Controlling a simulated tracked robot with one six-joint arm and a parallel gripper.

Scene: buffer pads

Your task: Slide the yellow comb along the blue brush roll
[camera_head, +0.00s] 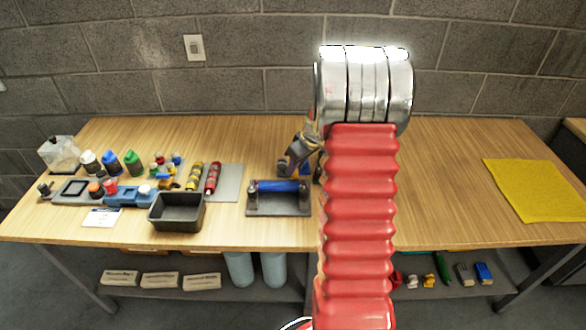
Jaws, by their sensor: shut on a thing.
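The blue brush roll (278,186) lies lengthwise, left to right, in a dark grey cradle (262,210) on the table, left of my red arm. My gripper (290,168) is just behind and above the right part of the roll, angled down to the left. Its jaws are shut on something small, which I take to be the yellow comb. The comb itself cannot be made out at this size. I cannot tell whether it touches the bristles. My arm hides the area just right of the cradle.
A black open bin (177,212) stands left of the cradle. Bottles and small parts crowd the far left. A yellow cloth (534,189) lies at the right. The table between my arm and the cloth is clear.

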